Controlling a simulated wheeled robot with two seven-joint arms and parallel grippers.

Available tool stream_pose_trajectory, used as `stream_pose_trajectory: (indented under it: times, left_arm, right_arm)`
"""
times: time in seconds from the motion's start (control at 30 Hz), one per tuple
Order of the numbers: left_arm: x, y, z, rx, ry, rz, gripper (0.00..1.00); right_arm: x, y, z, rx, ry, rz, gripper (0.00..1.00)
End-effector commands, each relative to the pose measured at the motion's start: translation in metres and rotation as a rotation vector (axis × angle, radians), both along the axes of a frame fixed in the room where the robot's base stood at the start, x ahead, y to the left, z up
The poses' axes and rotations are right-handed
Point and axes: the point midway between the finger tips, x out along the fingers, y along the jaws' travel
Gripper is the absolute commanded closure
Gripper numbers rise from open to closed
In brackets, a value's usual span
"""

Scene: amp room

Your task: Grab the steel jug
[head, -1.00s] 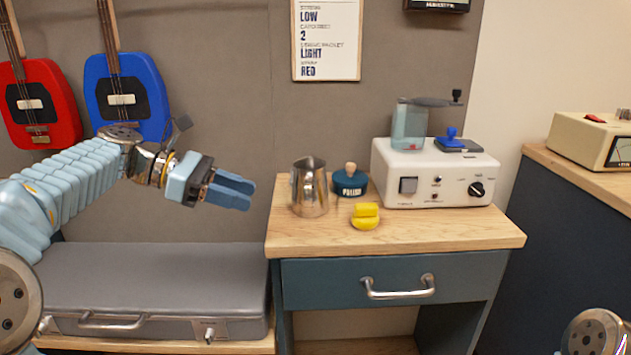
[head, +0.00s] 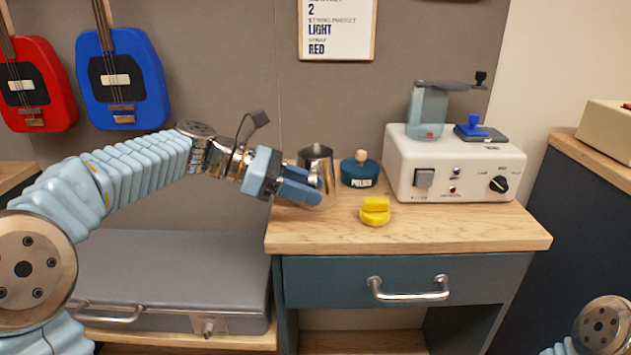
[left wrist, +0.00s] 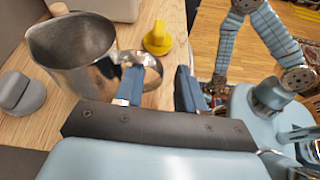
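The steel jug (head: 318,160) stands upright on the wooden top at the left end of the drawer cabinet. My left gripper (head: 305,190) is at its near left side, overlapping its lower part in the head view. In the left wrist view the jug (left wrist: 75,55) shows its open mouth and its loop handle on the right. My left gripper (left wrist: 158,90) is open there. One finger overlaps the handle's near part and the other is right of it, with a gap between them. Contact cannot be told. My right gripper is not in view.
A teal polish tin (head: 360,172) stands just right of the jug, with a yellow item (head: 375,212) in front of it. A white device (head: 455,170) stands farther right. A grey case (head: 175,275) lies lower left. The cabinet top's front right is clear.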

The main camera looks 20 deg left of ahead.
Motion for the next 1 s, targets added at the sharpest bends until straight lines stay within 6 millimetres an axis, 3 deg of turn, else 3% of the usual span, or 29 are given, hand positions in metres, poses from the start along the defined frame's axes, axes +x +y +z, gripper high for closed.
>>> stream_pose_trajectory:
  times: [0.2,0.47,0.73,1.0]
  left_arm:
    - [0.008,-0.028,-0.012,0.000,0.002,-0.002,0.61]
    - [0.010,-0.032,-0.014,0.000,0.000,-0.001,0.61]
    - [0.010,-0.031,-0.014,0.000,0.000,-0.001,1.00]
    - [0.010,-0.031,-0.013,-0.001,0.000,-0.001,1.00]
  right_arm:
    - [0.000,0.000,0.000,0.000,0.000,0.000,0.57]
    - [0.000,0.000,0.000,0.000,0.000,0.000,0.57]
    - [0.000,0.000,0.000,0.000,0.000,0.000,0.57]
    - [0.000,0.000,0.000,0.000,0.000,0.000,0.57]
